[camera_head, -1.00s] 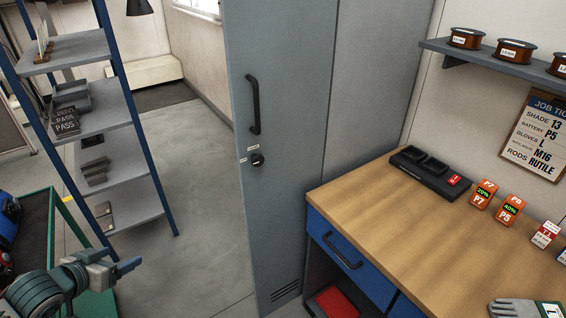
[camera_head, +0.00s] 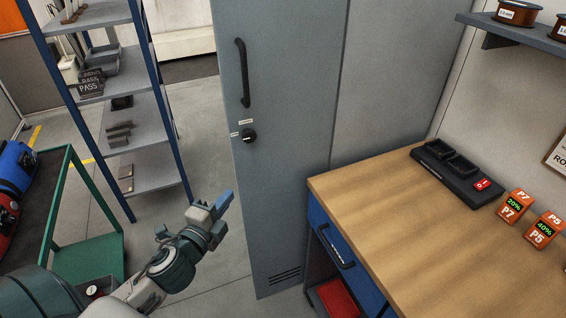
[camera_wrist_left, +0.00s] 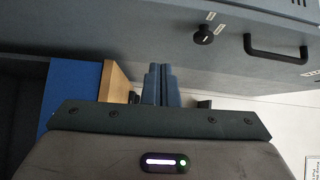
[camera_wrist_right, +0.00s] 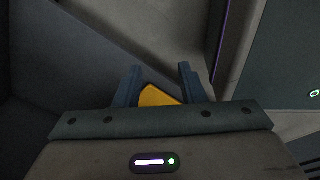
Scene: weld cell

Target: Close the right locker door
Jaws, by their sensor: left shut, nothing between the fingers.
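The right locker door (camera_head: 285,130) is a tall grey panel with a black bar handle (camera_head: 243,73) and a black round lock knob (camera_head: 248,136) near its left edge. It appears swung out, its outer face towards me and floor showing past its free edge. My left gripper (camera_head: 226,203) is left of the door's lower part, below the knob, shut and empty. In the left wrist view its fingers (camera_wrist_left: 160,84) are together; the door's knob (camera_wrist_left: 203,34) and handle (camera_wrist_left: 275,48) lie beyond them. My right gripper (camera_wrist_right: 160,82) shows only in its wrist view, fingers apart, with a yellow patch between them.
A wooden-topped workbench (camera_head: 380,222) with a blue drawer stands right of the door. A blue-framed shelf rack (camera_head: 150,165) and a green cart (camera_head: 95,255) stand at left. Bare floor (camera_head: 205,130) lies between rack and door.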

